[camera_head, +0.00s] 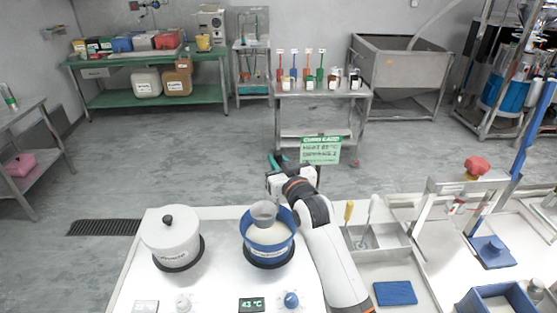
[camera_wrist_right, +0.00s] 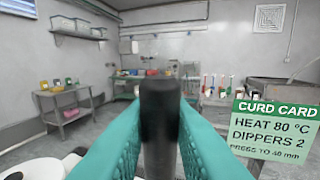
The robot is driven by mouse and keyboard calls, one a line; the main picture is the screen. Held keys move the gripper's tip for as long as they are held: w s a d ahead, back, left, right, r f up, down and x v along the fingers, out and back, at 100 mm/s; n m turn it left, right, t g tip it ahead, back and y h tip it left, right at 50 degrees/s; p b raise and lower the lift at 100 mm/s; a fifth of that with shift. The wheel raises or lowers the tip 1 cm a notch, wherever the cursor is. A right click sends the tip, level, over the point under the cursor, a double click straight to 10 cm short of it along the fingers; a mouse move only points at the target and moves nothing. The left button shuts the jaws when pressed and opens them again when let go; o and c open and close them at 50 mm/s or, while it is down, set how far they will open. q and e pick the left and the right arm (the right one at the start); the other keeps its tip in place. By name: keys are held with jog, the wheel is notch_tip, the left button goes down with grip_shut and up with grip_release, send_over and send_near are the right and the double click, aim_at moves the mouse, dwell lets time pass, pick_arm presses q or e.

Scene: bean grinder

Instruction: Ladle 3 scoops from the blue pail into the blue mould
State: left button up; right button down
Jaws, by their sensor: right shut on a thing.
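The blue pail (camera_head: 268,252) stands on the white counter with pale contents inside. A grey ladle cup (camera_head: 264,211) is at its far rim; I cannot tell whether it is above or partly inside the pail. My right gripper (camera_head: 277,164) is beyond the pail. In the wrist view its teal fingers are shut on a dark upright handle (camera_wrist_right: 160,125), seemingly the ladle's. An open blue box (camera_head: 487,294), possibly the blue mould, is cut off at the lower right. My left gripper is not in view.
A lidded white pot (camera_head: 171,240) stands left of the pail. A temperature display (camera_head: 252,304) reads about 43 °C. A curd card (camera_head: 320,150) reads heat 80 °C, dippers 2. A bin with tools (camera_head: 380,238), a blue pad (camera_head: 395,293) and a press frame (camera_head: 470,186) lie right.

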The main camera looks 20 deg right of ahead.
aim_at(279, 152)
notch_tip(279, 152, down, 11)
jog(key=b, duration=0.6)
jog(key=shift+f, duration=0.2)
dwell(0.9)
notch_tip(279, 152, up, 16)
jog(key=p, duration=1.4)
dwell(0.6)
